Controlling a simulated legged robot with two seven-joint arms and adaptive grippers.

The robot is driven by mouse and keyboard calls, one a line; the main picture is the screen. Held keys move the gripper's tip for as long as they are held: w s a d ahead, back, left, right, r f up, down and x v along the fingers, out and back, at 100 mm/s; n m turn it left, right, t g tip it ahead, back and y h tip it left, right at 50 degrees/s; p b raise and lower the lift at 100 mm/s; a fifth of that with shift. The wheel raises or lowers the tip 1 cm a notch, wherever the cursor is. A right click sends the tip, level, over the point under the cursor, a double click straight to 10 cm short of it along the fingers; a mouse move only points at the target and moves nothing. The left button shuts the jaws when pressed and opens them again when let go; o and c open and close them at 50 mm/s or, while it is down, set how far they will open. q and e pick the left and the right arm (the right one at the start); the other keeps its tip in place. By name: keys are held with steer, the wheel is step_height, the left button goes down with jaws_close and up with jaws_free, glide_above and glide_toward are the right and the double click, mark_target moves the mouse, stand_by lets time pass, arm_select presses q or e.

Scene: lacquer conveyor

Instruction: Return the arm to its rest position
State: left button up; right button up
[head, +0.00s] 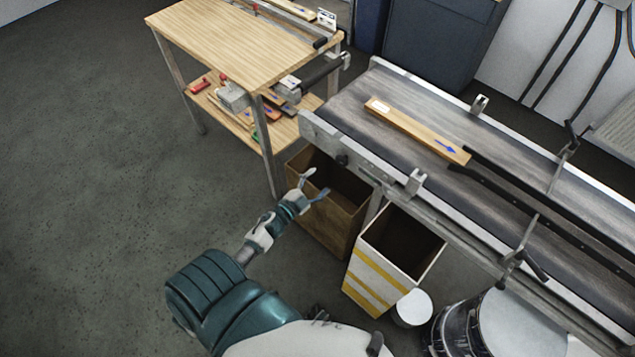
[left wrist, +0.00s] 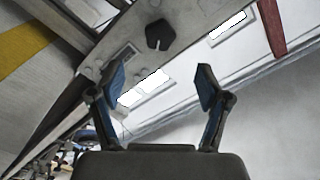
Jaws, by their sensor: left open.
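My left gripper (head: 314,188) is open in the head view, with nothing between its fingers. It is in front of the brown box (head: 333,221), over that box's near left part in the picture. In the left wrist view both fingers of the left gripper (left wrist: 160,90) stand apart, with no object between them. My left arm reaches up from the bottom of the head view. My right gripper is in neither view.
A conveyor (head: 360,92) carries a wooden plank (head: 415,131) with a blue arrow. A white box with yellow stripes (head: 368,283) stands below it, beside a drum (head: 510,325). A wooden workbench (head: 240,45) is at upper left. The floor at left is clear.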

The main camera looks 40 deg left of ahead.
arm_select(q)
steer(key=shift+f, duration=0.1)
stand_by(0.3)
steer(key=s+d+f+n+g+y, duration=0.15)
steer(key=s+f+n+g, duration=0.35)
steer(key=f, duration=0.9)
steer(key=s+d+f+n+g+y, duration=0.1)
steer(key=s+d+f+g, duration=0.2)
steer(key=s+f, duration=0.8)
steer(key=s+d+f+g, duration=0.3)
steer(key=s+f, duration=0.2)
steer(key=s, duration=0.1)
steer(key=s+d+f+g+h, duration=0.1)
steer(key=s+d+f+g, duration=0.2)
steer(key=s+f, duration=0.3)
steer(key=s+d+f+n+g, duration=0.1)
steer(key=s+d+f+g, duration=0.1)
steer(key=s+d+f, duration=0.2)
steer(key=s+f, duration=0.2)
steer(key=s, duration=0.1)
steer(key=shift+s+f+g, duration=0.15)
steer(key=shift+s+g, duration=0.25)
steer(key=shift+w+a+h, duration=0.1)
steer(key=shift+w+h, duration=0.05)
steer(key=shift+h, duration=0.1)
steer(key=shift+c, duration=0.2)
